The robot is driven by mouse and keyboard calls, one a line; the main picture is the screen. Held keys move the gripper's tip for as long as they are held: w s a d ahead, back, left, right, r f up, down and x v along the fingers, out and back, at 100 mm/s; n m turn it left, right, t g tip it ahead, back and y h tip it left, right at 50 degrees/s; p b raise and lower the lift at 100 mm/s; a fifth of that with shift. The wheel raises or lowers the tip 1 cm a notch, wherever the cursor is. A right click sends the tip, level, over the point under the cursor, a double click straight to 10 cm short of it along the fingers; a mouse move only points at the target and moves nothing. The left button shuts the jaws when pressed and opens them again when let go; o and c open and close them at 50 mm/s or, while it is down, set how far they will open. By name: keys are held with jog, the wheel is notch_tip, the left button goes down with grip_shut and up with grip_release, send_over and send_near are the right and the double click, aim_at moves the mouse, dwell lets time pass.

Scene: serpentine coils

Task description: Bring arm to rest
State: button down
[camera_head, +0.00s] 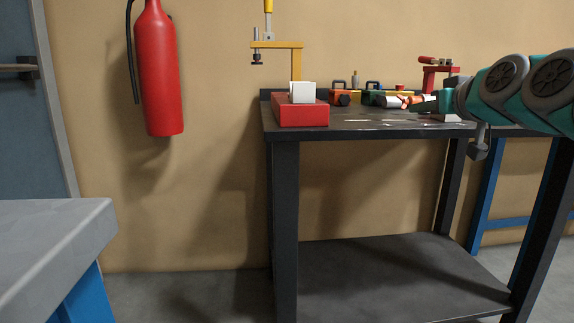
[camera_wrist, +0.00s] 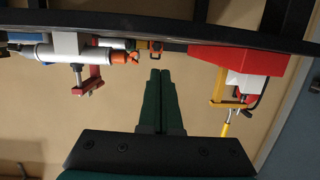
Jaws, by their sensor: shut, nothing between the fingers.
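My arm reaches in from the right in the head view, held out over the dark workbench (camera_head: 350,134). My gripper (camera_head: 412,106) points left, above or in front of the bench top; the exact height is hard to tell. In the wrist view, which looks upside down, the two dark green fingers of my gripper (camera_wrist: 160,76) lie together with nothing between them. The head view shows the fingers small and partly against the items behind them.
A red box (camera_head: 302,114) with a white block (camera_head: 302,92) stands on the bench's left end. A yellow clamp (camera_head: 290,46), a red clamp (camera_head: 440,70) and several tools stand behind. A fire extinguisher (camera_head: 158,75) hangs left. A grey table (camera_head: 45,235) is at lower left.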

jog(key=s+a+f+n+g+y+p, duration=0.1)
jog(key=s+a+f+g+p, duration=0.25)
jog(key=s+a+f, duration=0.4)
jog(key=s+a+f+n+g+p, duration=0.15)
jog(key=s+a+f+g, duration=0.3)
jog(key=a+f, duration=0.6)
jog(key=s+d+f+m+g+h+p, duration=0.1)
jog(key=s+f+g, duration=0.3)
jog(key=s, duration=0.9)
jog(key=s+d+f+m+g+h+p, duration=0.1)
jog(key=s+f+g+p, duration=0.3)
jog(key=s+f, duration=0.6)
jog(key=s+m+g, duration=0.1)
jog(key=s, duration=0.1)
jog(key=shift+s+f+m+h, duration=0.3)
jog(key=shift+s+m, duration=0.05)
